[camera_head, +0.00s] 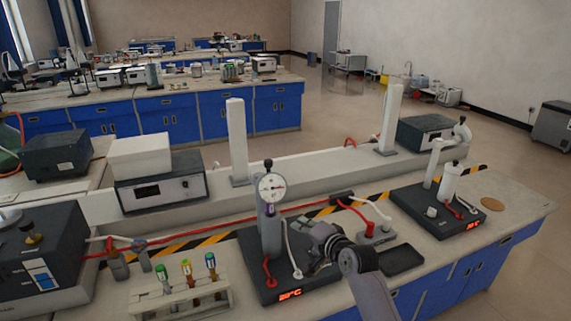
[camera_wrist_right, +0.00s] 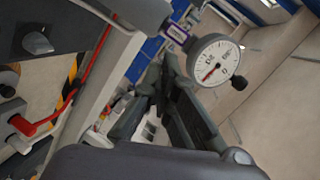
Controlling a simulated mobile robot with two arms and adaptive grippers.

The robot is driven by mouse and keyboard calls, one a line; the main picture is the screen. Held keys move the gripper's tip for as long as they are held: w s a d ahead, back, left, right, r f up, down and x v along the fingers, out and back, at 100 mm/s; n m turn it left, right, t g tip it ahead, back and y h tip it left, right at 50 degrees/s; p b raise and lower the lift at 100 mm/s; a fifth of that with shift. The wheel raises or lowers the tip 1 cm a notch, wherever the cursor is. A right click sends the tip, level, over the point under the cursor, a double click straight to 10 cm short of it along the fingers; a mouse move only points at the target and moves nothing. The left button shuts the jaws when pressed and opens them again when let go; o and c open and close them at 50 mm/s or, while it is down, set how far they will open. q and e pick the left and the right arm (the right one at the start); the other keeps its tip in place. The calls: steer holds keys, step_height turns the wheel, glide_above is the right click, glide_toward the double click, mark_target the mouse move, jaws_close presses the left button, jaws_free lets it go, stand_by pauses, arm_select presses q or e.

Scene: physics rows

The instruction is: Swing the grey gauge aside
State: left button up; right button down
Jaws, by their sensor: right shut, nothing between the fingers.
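The gauge (camera_head: 271,187) has a round white dial with a grey rim and a dark knob on top. It stands on a grey cylinder (camera_head: 270,232) on a black unit (camera_head: 255,275) with a red display. In the right wrist view the gauge (camera_wrist_right: 214,60) shows tilted, close beyond the fingers. My right gripper (camera_head: 320,238) is shut and empty, just right of the cylinder and lower than the dial. Its dark fingers also show in the right wrist view (camera_wrist_right: 168,85). I cannot tell whether they touch the gauge. My left gripper is out of view.
A rack of tubes (camera_head: 185,297) stands left of the black unit. Red and white hoses run close around the unit. A black tray (camera_head: 402,259) and a second black unit (camera_head: 437,208) lie to the right. A white post (camera_head: 237,140) rises behind.

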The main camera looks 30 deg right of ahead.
steer(key=d+r+m+t+h, duration=0.1)
steer(key=d+r+m+t, duration=0.3)
steer(key=r, duration=0.8)
steer(key=g+p, duration=0.1)
steer(key=p, duration=0.4)
glide_above(285, 183)
steer(key=shift+r, duration=0.25)
steer(key=shift+d, duration=0.1)
steer(key=shift+f, duration=0.1)
steer(key=shift+w, duration=0.1)
